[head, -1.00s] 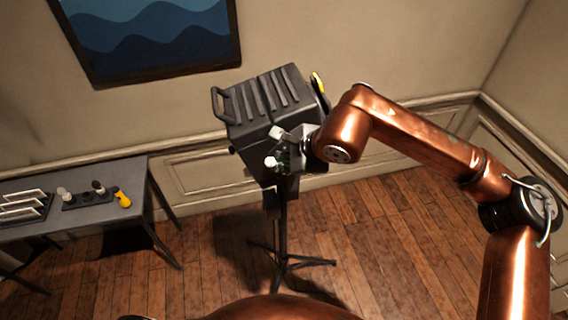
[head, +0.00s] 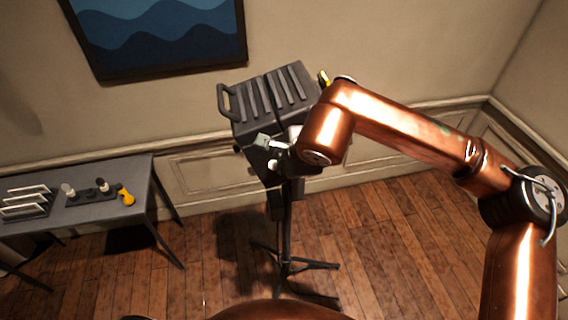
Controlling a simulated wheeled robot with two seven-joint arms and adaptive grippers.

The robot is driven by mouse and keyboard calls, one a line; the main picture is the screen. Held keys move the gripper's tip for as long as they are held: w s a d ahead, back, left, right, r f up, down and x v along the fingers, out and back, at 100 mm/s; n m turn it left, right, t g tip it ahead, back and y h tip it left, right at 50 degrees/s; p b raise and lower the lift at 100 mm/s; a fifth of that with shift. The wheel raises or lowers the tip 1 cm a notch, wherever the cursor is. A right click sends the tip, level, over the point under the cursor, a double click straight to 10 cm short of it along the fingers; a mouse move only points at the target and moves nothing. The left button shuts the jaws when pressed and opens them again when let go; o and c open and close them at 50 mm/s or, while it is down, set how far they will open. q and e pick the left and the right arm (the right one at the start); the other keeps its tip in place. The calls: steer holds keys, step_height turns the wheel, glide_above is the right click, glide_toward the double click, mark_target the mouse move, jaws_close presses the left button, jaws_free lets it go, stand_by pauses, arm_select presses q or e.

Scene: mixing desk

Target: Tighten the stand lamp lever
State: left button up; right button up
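The stand lamp (head: 268,97) is a dark box-shaped head with ribs and a handle on its left. It sits tilted on a black tripod stand (head: 286,225). A yellow lever-like part (head: 324,79) shows at the head's right edge, partly behind my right arm. My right gripper (head: 267,152) is in front of the lower part of the lamp head, left of and below the yellow part. Its pale fingertips are apart with nothing seen between them. Whether it touches the lamp is unclear. My wrist hides the lamp's lower right side. My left gripper is not in view.
A grey desk (head: 130,175) at left holds a white-slatted rack (head: 28,204), a dark block with knobs (head: 90,194) and a yellow object (head: 125,196). A panelled wall with a blue wave picture (head: 155,35) stands behind. The wooden floor right of the tripod is clear.

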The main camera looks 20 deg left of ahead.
steer(key=o, duration=0.4)
steer(key=v, duration=1.2)
